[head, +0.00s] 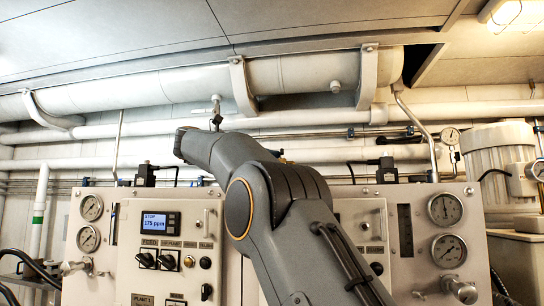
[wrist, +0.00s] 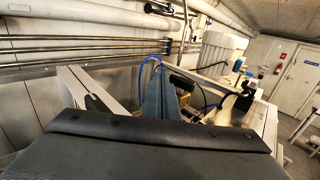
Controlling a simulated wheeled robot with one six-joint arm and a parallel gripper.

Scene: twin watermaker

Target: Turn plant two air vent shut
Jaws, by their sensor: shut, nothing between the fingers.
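I cannot pick out the plant two air vent for certain in either view. A small pale fitting (head: 216,102) stands at the large overhead pipe, just above the far end of my arm in the head view. In the wrist view, the dark body of my gripper fills the bottom. My gripper (wrist: 168,82) appears as a narrow blue-grey bar running forward from it, shut and empty, over the space behind the panels. In the head view my arm hides the middle of the panels, and the fingers cannot be made out.
The left panel (head: 125,215) carries gauges, a display and switches. The right panel (head: 425,210) has two gauges and is partly hidden. A large pipe (head: 300,75) crosses overhead. A blue hose (wrist: 140,80) and a pale ribbed motor (wrist: 222,52) show in the wrist view.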

